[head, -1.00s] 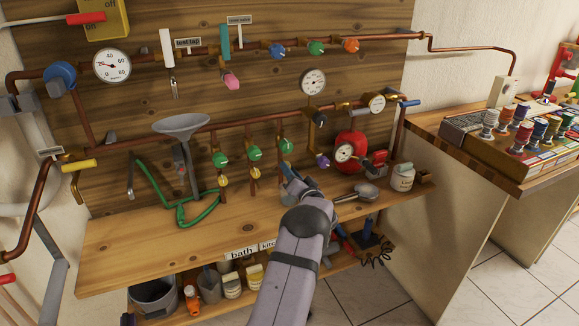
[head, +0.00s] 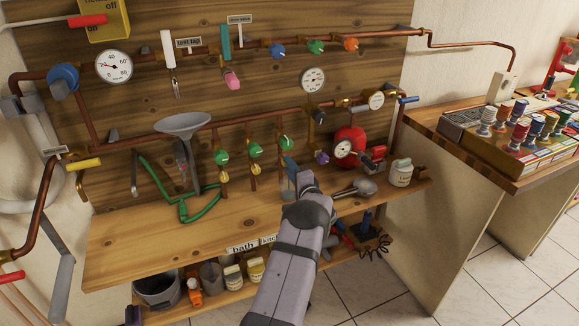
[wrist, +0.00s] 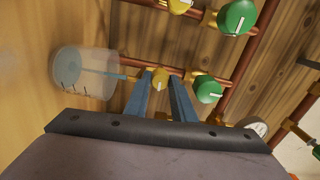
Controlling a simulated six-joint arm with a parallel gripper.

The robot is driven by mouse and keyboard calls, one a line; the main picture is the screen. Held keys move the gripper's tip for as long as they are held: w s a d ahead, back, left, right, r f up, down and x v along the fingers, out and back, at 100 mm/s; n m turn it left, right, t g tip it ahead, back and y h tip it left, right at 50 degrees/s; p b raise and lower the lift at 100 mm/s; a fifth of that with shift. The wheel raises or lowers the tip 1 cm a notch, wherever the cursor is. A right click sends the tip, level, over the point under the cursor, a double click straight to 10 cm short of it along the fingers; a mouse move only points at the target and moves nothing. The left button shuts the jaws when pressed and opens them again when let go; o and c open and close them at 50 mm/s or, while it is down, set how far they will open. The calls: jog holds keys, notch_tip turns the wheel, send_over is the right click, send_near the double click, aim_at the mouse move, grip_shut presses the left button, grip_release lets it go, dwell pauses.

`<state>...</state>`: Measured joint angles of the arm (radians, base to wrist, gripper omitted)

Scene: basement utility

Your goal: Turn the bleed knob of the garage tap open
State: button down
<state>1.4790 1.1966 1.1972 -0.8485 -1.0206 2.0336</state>
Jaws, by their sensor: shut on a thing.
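A column with a green knob (head: 286,143) stands rightmost of three similar columns on the lower copper pipe. Its small yellow bleed knob (wrist: 159,79) shows in the wrist view between my fingertips, beside the green knob (wrist: 208,91). In the head view my gripper hides this yellow knob. My gripper (head: 290,166) reaches up to it from the front; its blue fingers (wrist: 160,84) are shut on the yellow knob. A clear jar (wrist: 84,72) is just below the knob. Labels on the bench front read "bath" and partly "kitc"; my arm hides what is further right.
The neighbouring columns have green knobs (head: 255,150) and yellow knobs (head: 223,178). A funnel (head: 182,124) with green hose stands left. A purple knob (head: 322,158), a red tank (head: 349,138) and a metal scoop (head: 357,189) are close on the right. The bench (head: 150,237) is clear at front left.

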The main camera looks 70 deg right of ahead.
jog(key=shift+m, duration=0.3)
jog(key=c, duration=1.5)
grip_release()
jog(key=shift+f, duration=0.15)
jog(key=shift+s+a, duration=0.1)
jog(key=shift+r+p+v, duration=0.15)
jog(key=shift+p+v, duration=1.1)
jog(key=shift+v, duration=0.7)
jog(key=shift+r+p+v, duration=0.2)
jog(key=shift+p+v, duration=1.05)
jog(key=shift+v, duration=0.7)
